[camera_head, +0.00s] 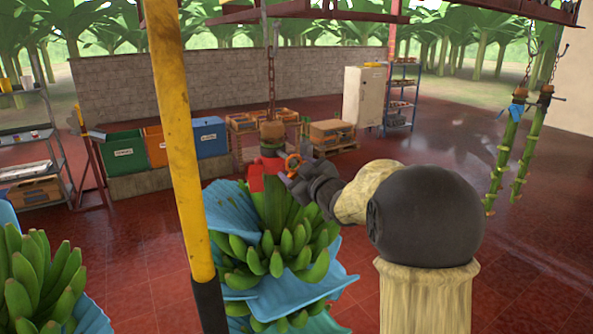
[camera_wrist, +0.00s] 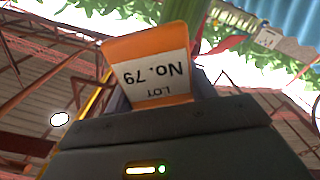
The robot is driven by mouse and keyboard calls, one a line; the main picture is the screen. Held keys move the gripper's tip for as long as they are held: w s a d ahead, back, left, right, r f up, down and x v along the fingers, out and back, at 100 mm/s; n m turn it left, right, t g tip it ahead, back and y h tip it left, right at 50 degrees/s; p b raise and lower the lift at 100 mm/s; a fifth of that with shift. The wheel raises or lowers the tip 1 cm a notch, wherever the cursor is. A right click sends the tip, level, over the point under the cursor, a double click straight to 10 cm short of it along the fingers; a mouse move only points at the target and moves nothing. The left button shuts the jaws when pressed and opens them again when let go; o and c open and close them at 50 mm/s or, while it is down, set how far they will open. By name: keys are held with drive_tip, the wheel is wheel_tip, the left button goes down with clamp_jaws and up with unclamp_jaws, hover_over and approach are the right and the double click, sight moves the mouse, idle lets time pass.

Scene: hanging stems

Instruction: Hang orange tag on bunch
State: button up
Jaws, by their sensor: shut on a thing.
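The orange tag (camera_wrist: 150,62) shows close up in the wrist view, with a white label reading "LOT No. 79" upside down. My gripper (camera_wrist: 165,105) is shut on it. In the head view my gripper (camera_head: 292,175) is beside the stem (camera_head: 272,133) of the middle bunch, just right of it and above the fruit. An orange loop (camera_head: 293,163) shows at the fingertips. The bunch (camera_head: 275,250) is green bananas with blue sheets between the hands, hanging from a chain. Whether the tag touches the stem cannot be told.
A yellow and black post (camera_head: 180,140) stands left of the bunch. Another green bunch (camera_head: 40,280) is at the lower left. Two bare stems (camera_head: 508,150) hang at the right. Bins, crates and a white cabinet (camera_head: 364,97) stand at the back. The red floor at right is open.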

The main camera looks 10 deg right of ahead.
sight(282, 159)
drive_tip(key=shift+x, duration=1.95)
idle(1.6)
drive_tip(key=shift+w+d+f, duration=0.2)
drive_tip(key=shift+d+f, duration=0.1)
drive_tip(key=shift+d, duration=0.05)
idle(0.9)
drive_tip(key=o, duration=1.2)
drive_tip(key=b+v, duration=0.6)
drive_tip(key=v, duration=1.1)
drive_tip(key=shift+s+b, duration=0.15)
drive_tip(key=shift+b, duration=0.15)
drive_tip(key=shift+a, duration=0.1)
